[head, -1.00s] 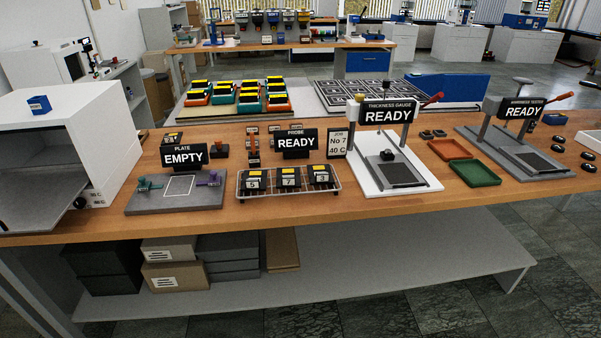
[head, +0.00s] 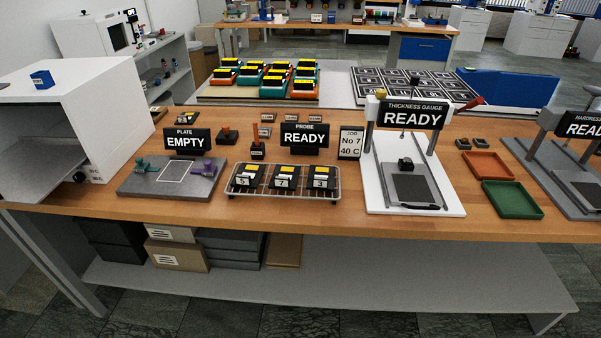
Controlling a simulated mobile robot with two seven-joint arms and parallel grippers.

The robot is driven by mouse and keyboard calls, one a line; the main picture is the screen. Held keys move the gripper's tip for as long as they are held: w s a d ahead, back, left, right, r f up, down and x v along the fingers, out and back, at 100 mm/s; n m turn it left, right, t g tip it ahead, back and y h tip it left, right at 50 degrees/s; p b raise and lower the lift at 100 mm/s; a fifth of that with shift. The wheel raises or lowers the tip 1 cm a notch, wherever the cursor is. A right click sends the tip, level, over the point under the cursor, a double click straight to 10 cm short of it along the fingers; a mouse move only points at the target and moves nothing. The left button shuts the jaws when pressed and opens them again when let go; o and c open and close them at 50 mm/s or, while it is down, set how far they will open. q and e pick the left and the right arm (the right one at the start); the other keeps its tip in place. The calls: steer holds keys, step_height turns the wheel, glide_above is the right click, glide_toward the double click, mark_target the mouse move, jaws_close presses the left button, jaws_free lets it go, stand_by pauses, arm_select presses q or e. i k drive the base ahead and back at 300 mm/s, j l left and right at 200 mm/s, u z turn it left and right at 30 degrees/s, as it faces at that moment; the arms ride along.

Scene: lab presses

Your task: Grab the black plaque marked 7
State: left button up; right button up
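The black plaque marked 7 (head: 283,178) sits in the middle of a wire rack on the wooden bench. It carries a white label with the number and a yellow patch on top. A plaque marked 5 (head: 247,177) is on its left and a plaque marked 3 (head: 322,178) on its right in the same rack (head: 283,198). A job card (head: 350,144) behind the rack reads No 7, 40 C. Neither of my grippers shows in the head view.
A grey plate fixture (head: 170,182) with an EMPTY sign stands left of the rack. A thickness gauge (head: 412,200) marked READY stands to its right. A white open-fronted box (head: 110,120) is at far left. Orange (head: 487,165) and green (head: 512,199) trays lie at right.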

mark_target(284, 178)
steer(key=i+l, duration=0.1)
steer(key=l, duration=0.2)
steer(key=i+l, duration=0.15)
steer(key=l, duration=0.15)
steer(key=i+l, duration=0.1)
steer(key=l, duration=0.25)
steer(key=i+l, duration=0.1)
steer(key=l, duration=0.2)
steer(key=u, duration=0.05)
